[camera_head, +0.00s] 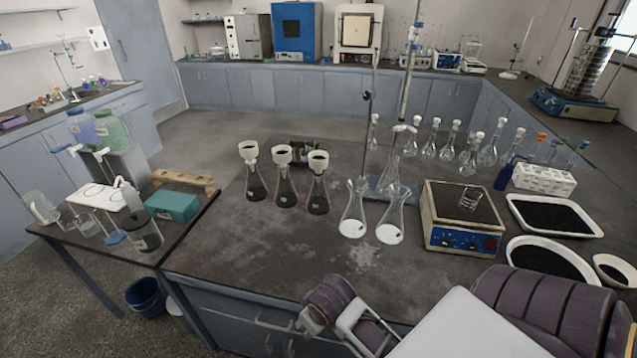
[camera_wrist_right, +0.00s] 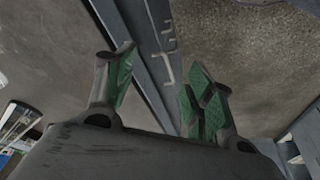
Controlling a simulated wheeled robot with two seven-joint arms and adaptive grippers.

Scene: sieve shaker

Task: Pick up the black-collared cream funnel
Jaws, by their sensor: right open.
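Three cream funnels stand upright in the necks of three conical flasks with dark contents, near the middle of the bench: a left funnel (camera_head: 249,152), a middle funnel (camera_head: 283,155) and a right funnel (camera_head: 318,162). At this size I cannot tell which one has the black collar. My right gripper (camera_wrist_right: 160,78) is open and empty, with green pads, over the bench's front edge in the right wrist view. My left gripper is not in view.
Trays of dark grains (camera_head: 553,198) lie at the right. A side table (camera_head: 75,250) with bottles and a green box (camera_head: 172,206) stands left. The bench front (camera_head: 250,250) is clear.

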